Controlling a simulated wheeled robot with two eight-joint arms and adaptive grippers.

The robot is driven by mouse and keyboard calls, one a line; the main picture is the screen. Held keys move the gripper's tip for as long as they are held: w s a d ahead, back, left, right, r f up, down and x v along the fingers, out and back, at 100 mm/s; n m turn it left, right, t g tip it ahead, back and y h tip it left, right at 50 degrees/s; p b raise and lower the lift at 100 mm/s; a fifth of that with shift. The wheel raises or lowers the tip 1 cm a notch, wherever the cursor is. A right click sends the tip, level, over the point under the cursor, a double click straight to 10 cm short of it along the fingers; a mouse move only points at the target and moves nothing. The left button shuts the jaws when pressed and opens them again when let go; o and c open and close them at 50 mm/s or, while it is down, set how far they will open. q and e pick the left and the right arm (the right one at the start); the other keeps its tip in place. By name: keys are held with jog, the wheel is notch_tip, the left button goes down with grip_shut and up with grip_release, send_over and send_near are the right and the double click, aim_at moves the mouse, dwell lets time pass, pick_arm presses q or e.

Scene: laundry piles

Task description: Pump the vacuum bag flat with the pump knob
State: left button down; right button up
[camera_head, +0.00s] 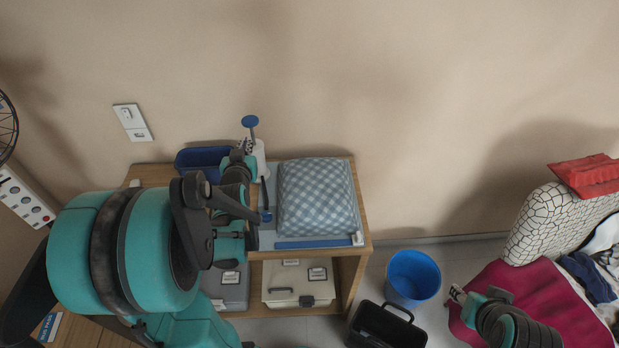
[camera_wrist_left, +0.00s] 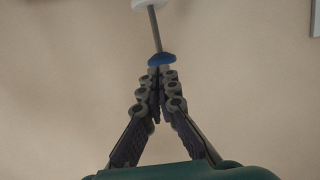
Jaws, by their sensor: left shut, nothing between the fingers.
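The vacuum bag (camera_head: 317,195) lies on the wooden shelf top in the head view, puffed up around blue-and-white checked fabric, with a blue strip along its front edge. The pump (camera_head: 260,158) is a white cylinder standing at the bag's back left. Its blue pump knob (camera_head: 250,121) is raised on a thin rod. The knob also shows in the left wrist view (camera_wrist_left: 160,60), just past the fingertips. My left gripper (camera_head: 245,147) is shut and empty close to the pump; contact with the knob is unclear. My right gripper (camera_head: 459,293) is low at the right, its fingers too small to judge.
A dark blue bin (camera_head: 196,158) stands behind my left arm. Below are a beige case (camera_head: 285,285) and a grey case (camera_head: 232,290) on the shelf. A blue bucket (camera_head: 413,278) and a black crate (camera_head: 385,328) stand on the floor. Laundry lies at the right.

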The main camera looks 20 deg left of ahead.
pick_arm(q)
notch_tip(320, 180, up, 8)
jog(key=p, duration=0.3)
pick_arm(e)
jog(key=r, duration=0.3)
jog(key=shift+w+a+r, duration=0.15)
jog(key=shift+w, duration=0.2)
pick_arm(q)
jog(key=shift+a, duration=0.1)
jog(key=b, duration=0.3)
send_over(249, 124)
notch_tip(249, 124, down, 3)
notch_tip(249, 124, down, 3)
jog(key=shift+s+r+b, duration=0.1)
jog(key=shift+b, duration=0.45)
jog(key=shift+f, duration=0.35)
pick_arm(e)
notch_tip(249, 124, down, 5)
jog(key=shift+r, duration=0.2)
